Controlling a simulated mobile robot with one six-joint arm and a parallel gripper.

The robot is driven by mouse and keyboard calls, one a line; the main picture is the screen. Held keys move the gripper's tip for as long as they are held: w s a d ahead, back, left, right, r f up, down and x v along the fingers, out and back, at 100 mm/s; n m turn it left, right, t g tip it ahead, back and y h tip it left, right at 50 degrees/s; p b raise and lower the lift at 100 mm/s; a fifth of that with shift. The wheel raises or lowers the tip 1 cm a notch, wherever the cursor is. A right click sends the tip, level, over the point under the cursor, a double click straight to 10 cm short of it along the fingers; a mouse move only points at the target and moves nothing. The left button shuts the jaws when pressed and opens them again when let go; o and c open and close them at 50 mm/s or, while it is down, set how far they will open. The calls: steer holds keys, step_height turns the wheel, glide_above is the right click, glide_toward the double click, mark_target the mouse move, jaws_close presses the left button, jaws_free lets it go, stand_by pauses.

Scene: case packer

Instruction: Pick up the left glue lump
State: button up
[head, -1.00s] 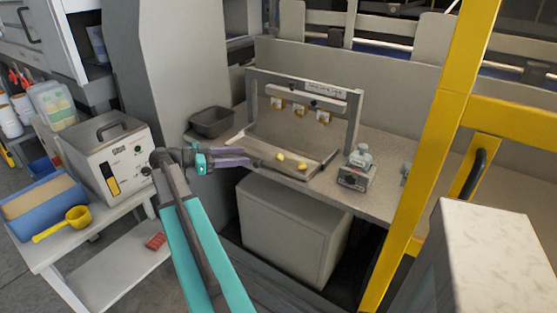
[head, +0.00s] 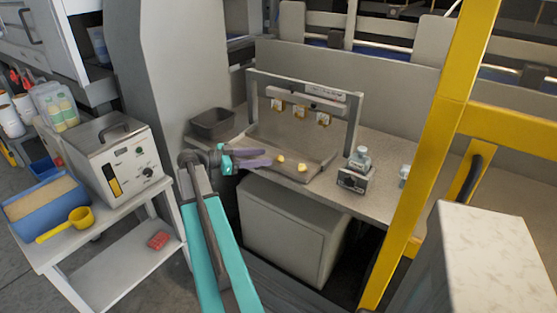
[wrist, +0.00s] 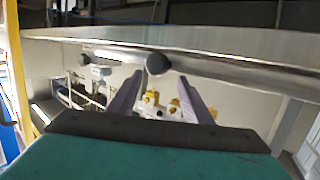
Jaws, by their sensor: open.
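Two small yellow glue lumps lie on a shallow grey tray (head: 318,174) on the bench in the head view. The left glue lump (head: 281,158) is a little farther back than the right one (head: 302,167). My gripper (head: 268,158) is open, with its purple fingers just left of the left lump and apparently pointing towards it. I cannot tell its exact height or gap from the lump. In the wrist view my gripper (wrist: 165,108) has its two fingers spread, with small yellow shapes seen between them; I cannot tell whether these are lumps or nozzles.
A dark bin (head: 212,124) is at the left, and a small device (head: 354,180) at the right. A yellow post (head: 425,150) rises farther right.

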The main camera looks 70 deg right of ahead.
mark_target(278, 156)
steer(key=shift+s+d, duration=0.15)
steer(key=shift+p+x, duration=0.75)
steer(key=shift+x, duration=1.95)
steer(key=shift+f, duration=0.1)
steer(key=c, duration=1.1)
